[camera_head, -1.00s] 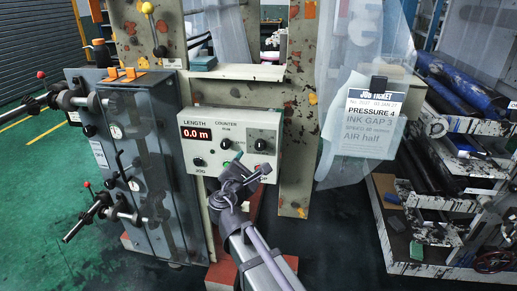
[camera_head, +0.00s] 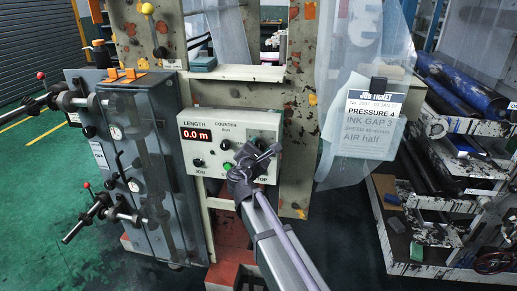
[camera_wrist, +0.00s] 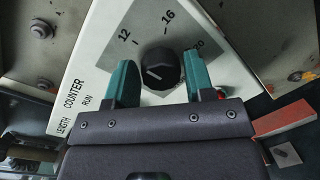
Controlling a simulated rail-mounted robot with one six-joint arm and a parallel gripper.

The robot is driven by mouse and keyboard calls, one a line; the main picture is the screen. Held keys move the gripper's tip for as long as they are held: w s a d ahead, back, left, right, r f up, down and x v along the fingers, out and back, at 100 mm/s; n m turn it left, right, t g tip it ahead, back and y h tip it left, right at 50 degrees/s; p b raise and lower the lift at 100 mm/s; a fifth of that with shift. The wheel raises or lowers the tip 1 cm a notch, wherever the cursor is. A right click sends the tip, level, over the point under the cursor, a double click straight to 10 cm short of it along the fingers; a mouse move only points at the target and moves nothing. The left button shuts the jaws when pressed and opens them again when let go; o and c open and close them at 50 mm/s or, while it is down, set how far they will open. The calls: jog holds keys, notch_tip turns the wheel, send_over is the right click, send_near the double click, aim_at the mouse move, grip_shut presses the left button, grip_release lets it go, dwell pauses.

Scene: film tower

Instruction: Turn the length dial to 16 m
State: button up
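The length dial (camera_wrist: 160,68) is a black round knob with a pale mark on the white counter panel (camera_wrist: 100,57). The printed numbers 12 and 16 show beyond it in the wrist view, with another, partly covered number to the right. My gripper (camera_head: 258,152) is open, with one green finger on each side of the dial. I cannot tell whether the fingers touch it. In the head view my gripper covers most of the dial. The red display (camera_head: 197,134) reads 0.0 m.
A black knob (camera_head: 198,163) sits below the display, and another small knob (camera_head: 225,144) is left of my gripper. A grey lever cabinet (camera_head: 130,170) stands left.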

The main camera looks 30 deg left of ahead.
jog(key=c, duration=0.6)
jog(key=m+p, duration=0.1)
jog(key=m, duration=0.4)
jog(key=shift+g, duration=0.4)
jog(key=m, duration=0.5)
jog(key=shift+d+m+y+p, duration=0.1)
jog(key=shift+m+y+p, duration=0.2)
jog(key=shift+m+p, duration=0.1)
jog(key=shift+g, duration=0.4)
jog(key=o, duration=0.9)
jog(key=shift+o, duration=0.2)
